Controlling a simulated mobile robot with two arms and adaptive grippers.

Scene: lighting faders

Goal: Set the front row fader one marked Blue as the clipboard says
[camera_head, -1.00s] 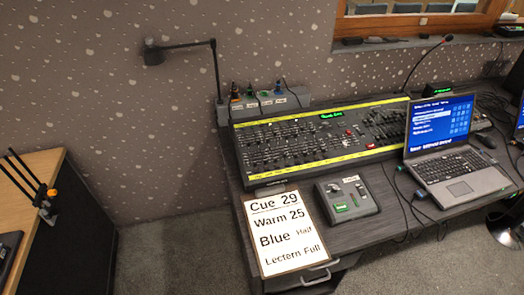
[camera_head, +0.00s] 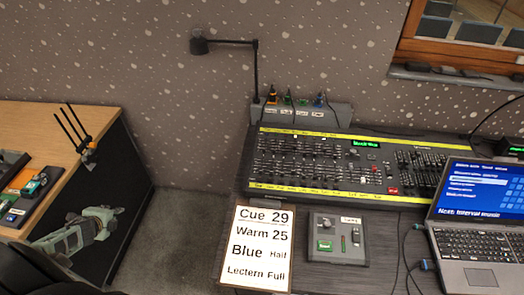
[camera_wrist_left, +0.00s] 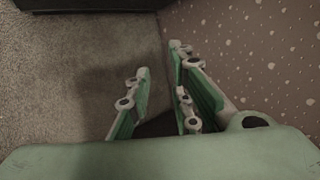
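The lighting console (camera_head: 340,165) stands on the desk in the head view, with rows of dark faders and yellow label strips. The front row lies along the near strip (camera_head: 315,192); its labels are too small to read, so I cannot pick out the Blue fader or its setting. The clipboard (camera_head: 258,247) lies at the desk's front left and reads Cue 29, Warm 25, Blue Half, Lectern Full. My left gripper (camera_head: 108,222) is left of the desk, well away from the console. Its fingers are apart and empty in the left wrist view (camera_wrist_left: 160,90). My right gripper is out of view.
A small control box (camera_head: 338,240) sits right of the clipboard, and a laptop (camera_head: 485,215) stands right of the console. A lamp (camera_head: 200,45) rises behind the desk. A wooden cabinet (camera_head: 100,118) stands at left, with open floor (camera_head: 190,225) between.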

